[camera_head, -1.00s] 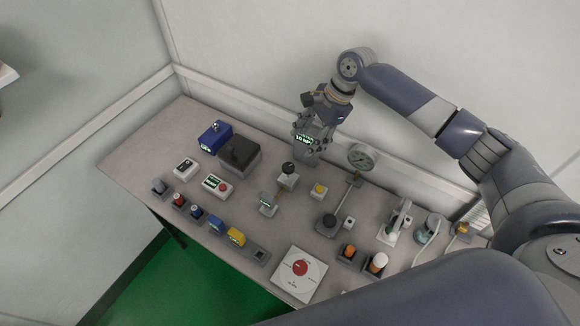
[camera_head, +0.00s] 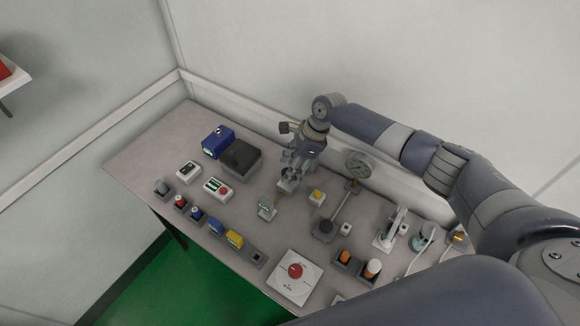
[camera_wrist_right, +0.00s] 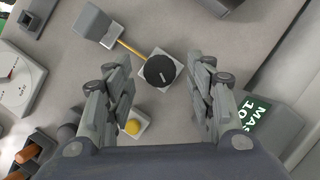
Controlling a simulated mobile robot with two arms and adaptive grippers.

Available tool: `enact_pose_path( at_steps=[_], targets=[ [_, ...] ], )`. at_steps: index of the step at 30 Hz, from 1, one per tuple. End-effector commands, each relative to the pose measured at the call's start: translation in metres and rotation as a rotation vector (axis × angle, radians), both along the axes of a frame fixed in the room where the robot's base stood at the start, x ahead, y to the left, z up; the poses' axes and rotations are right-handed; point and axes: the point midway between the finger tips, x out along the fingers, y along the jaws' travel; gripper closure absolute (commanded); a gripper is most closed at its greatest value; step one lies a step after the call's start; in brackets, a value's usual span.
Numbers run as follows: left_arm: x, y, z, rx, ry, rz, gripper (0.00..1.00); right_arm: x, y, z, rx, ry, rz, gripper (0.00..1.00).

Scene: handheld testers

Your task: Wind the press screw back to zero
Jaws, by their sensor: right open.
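The press screw seems to be the round black knob (camera_wrist_right: 160,71) with a pale pointer mark, on a light block. In the right wrist view a thin yellow rod joins the block to a grey readout box (camera_wrist_right: 92,22), whose face is turned away. In the head view the box (camera_head: 266,208) shows a small lit screen, too small to read. My right gripper (camera_head: 289,176) is open above the knob and hides it there. In the right wrist view the knob lies between and beyond the open fingers, apparently untouched. My left gripper is not in view.
A dark box (camera_head: 241,157) stands left. A red-knob plate (camera_head: 295,278) lies at the front edge.

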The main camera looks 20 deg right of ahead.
Motion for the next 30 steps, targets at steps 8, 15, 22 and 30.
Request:
enact_pose_path(
  at_steps=[8,15,22,30],
  targets=[
    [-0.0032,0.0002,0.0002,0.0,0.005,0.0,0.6,0.0008,0.0038,-0.0094,0.0,0.0,0.001,0.5],
    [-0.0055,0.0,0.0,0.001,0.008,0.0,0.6,0.0007,0.0037,-0.0093,0.0,0.0,0.001,0.73],
    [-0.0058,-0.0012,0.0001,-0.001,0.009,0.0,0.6,0.0006,0.0037,-0.0091,0.0,0.0,0.001,0.94],
    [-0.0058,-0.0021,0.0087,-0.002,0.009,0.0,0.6,0.0004,0.0049,-0.0074,0.003,0.002,0.046,0.94]
  ],
)
